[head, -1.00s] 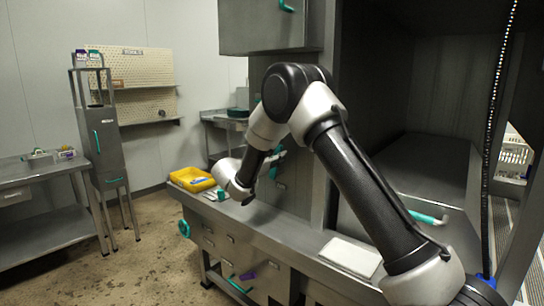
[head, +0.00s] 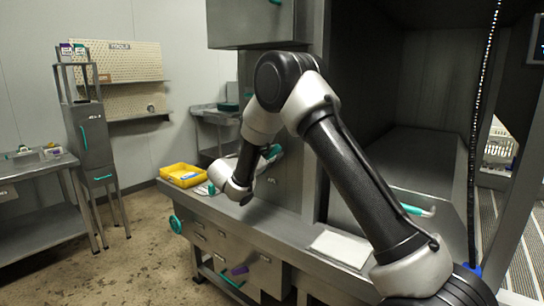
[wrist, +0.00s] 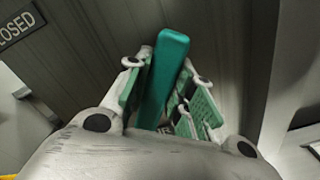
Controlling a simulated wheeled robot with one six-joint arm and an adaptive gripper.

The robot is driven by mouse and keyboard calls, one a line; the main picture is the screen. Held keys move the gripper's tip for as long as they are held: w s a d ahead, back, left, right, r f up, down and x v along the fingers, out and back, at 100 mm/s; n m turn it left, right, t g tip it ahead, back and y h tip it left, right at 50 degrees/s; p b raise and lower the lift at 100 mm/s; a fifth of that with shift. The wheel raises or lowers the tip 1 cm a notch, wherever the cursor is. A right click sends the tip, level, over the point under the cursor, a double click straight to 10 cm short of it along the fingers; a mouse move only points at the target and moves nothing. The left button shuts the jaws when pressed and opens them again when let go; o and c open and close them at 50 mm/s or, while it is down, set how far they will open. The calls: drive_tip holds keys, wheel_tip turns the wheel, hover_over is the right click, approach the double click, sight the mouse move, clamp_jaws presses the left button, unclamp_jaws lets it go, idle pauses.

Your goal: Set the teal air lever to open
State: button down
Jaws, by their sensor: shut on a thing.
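In the wrist view the teal air lever (wrist: 165,78) is a long flat bar standing between the two fingers of my gripper (wrist: 162,98). The fingers, with teal pads, are shut on it. The lever's top end sticks up past the fingertips, and its base is hidden behind the gripper body. A "CLOSED" label (wrist: 17,28) is on the panel to the upper left of the lever. Part of another label shows low between the fingers but is not readable. In the head view my wrist hides most of the gripper and lever.
A yellow tray (head: 184,175) sits on the bench left of my wrist. A white flat sheet (head: 341,248) lies on the bench at right. A teal-handled item (head: 416,210) is by the dark chamber opening. The floor at left (head: 130,270) is clear.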

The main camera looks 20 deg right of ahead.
drive_tip(key=shift+f, duration=0.1)
drive_tip(key=c, duration=1.2)
unclamp_jaws()
drive_tip(key=v, duration=1.2)
